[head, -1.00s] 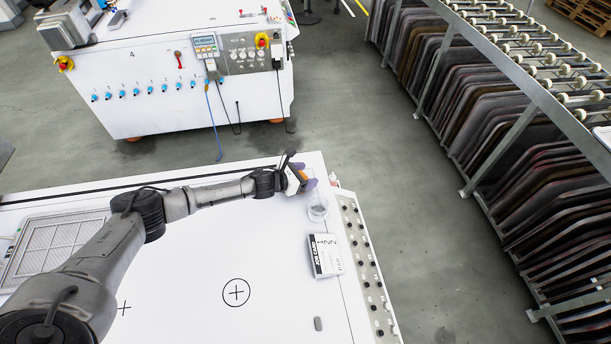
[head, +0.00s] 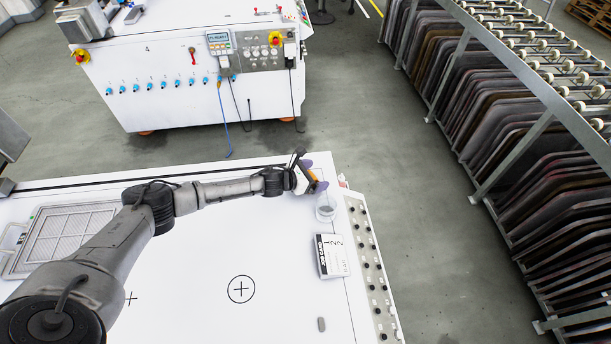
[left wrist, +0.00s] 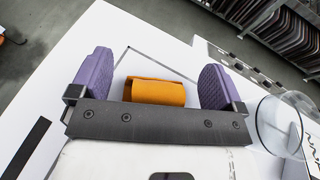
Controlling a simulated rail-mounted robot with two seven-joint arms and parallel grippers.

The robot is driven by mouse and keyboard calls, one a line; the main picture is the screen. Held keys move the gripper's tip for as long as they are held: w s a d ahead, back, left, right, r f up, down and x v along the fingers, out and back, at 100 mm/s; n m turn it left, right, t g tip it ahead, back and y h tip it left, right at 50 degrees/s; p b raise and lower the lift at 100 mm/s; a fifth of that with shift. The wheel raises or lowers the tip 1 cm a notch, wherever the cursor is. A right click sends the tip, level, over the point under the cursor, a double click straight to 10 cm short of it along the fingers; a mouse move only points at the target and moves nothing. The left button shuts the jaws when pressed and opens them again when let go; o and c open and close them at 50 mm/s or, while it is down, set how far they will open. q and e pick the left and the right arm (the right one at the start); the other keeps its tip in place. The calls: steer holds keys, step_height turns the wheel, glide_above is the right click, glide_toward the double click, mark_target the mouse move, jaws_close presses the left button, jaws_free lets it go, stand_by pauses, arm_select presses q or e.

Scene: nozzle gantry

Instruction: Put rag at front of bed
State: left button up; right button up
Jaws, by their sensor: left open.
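The orange rag (left wrist: 155,91), a folded or rolled bundle, lies on the white bed (head: 190,290) near its far right corner. In the left wrist view it sits between the two purple finger pads of my left gripper (left wrist: 155,82), with a gap to each pad. In the head view the left gripper (head: 314,176) is over that corner, and only a sliver of orange shows beside it. The left gripper is open and not holding the rag. My right gripper is not in view.
A clear round container (head: 326,208) stands close to the gripper, also in the left wrist view (left wrist: 279,125). A job card (head: 331,256) and a small grey piece (head: 321,325) lie along the right side. A framed mesh panel (head: 65,238) is at left. The bed's middle is clear.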

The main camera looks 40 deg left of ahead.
arm_select(q)
steer(key=v, duration=1)
steer(key=shift+s+a, duration=0.1)
steer(key=shift+s, duration=0.1)
steer(key=shift+v, duration=0.85)
